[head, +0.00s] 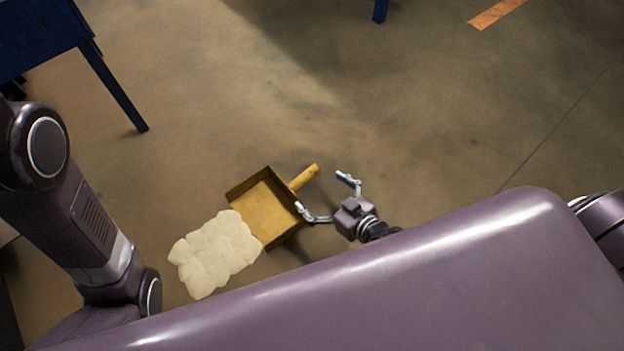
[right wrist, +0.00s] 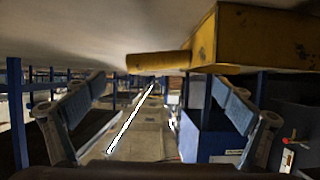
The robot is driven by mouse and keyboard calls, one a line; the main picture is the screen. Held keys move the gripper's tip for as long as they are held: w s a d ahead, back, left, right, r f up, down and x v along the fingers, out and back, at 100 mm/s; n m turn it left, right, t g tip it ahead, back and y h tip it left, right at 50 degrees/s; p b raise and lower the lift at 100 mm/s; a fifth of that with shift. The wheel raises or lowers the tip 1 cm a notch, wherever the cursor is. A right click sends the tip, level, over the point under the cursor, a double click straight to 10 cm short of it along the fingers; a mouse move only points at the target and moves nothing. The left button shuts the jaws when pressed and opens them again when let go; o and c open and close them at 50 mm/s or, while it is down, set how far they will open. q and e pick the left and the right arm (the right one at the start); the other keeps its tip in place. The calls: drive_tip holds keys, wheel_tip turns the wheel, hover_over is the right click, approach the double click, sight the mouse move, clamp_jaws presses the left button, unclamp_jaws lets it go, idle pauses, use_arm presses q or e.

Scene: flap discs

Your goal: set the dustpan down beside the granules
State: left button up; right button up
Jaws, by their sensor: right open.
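The yellow dustpan (head: 262,207) lies on the concrete floor with its handle (head: 304,177) pointing up and to the right. The pale granules (head: 213,255) form a flat, lumpy patch at the dustpan's lower-left edge and touch or overlap it in the picture. My right gripper (head: 322,193) is open and empty, just right of the dustpan, with its fingers spread either side of the handle's line. In the right wrist view, the handle (right wrist: 160,63) and the pan (right wrist: 262,38) appear beyond the open fingers, against the floor. My left gripper is out of view; only the left arm shows.
A blue table (head: 35,40) stands at the upper left, one leg reaching the floor. Another blue leg (head: 380,10) shows at the top. An orange floor marking (head: 497,13) is at the upper right. The floor beyond the dustpan is clear.

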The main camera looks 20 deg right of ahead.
drive_tip(key=shift+s+d+r, duration=0.2)
drive_tip(key=shift+s+r, duration=0.05)
drive_tip(key=shift+s, duration=0.35)
drive_tip(key=shift+w, duration=0.1)
